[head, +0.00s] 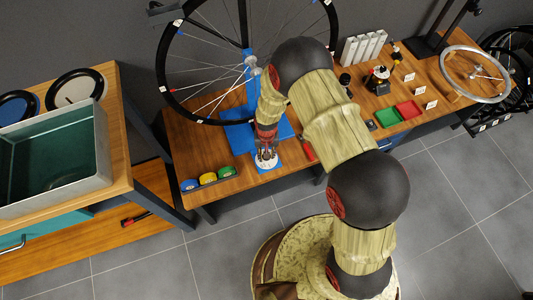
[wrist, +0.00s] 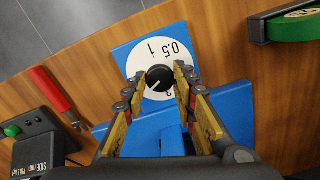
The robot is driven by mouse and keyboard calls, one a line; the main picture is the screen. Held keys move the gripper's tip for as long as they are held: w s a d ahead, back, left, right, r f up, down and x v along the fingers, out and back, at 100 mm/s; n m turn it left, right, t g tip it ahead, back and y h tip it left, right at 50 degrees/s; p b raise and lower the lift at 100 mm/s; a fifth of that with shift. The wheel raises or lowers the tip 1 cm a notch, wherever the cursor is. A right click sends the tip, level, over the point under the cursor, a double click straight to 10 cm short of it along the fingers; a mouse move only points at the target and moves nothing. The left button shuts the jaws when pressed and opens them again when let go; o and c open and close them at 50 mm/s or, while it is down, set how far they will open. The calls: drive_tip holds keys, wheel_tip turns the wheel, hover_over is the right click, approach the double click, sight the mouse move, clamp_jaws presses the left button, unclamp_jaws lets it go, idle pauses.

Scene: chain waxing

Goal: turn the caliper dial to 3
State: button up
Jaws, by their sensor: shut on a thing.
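The caliper dial is a white disc (wrist: 150,52) with a black round knob (wrist: 160,77) at its centre. In the wrist view the numbers 0.5 and 1 show upside down above the knob, and another digit, partly hidden, shows below it. A white pointer line on the knob runs toward the lower left; the digit there is hidden by the finger. My gripper (wrist: 156,82) is shut on the knob, one finger on each side. In the head view the white dial (head: 267,165) lies under my gripper (head: 266,153) near the front edge of the bench.
The dial sits on a blue base (wrist: 125,56) on the wooden bench (head: 225,187). A red-handled tool (wrist: 50,90) and a dark box with a green button (wrist: 35,140) lie to the left in the wrist view.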

drive_tip(key=n, duration=0.6)
drive_tip(key=shift+p, duration=0.4)
drive_tip(key=n, duration=0.6)
drive_tip(key=shift+w+n+p, duration=0.1)
drive_tip(key=shift+n+p, duration=0.2)
drive_tip(key=o, duration=1.2)
drive_tip(key=shift+c, duration=0.2)
wheel_tip(320, 180, up, 12)
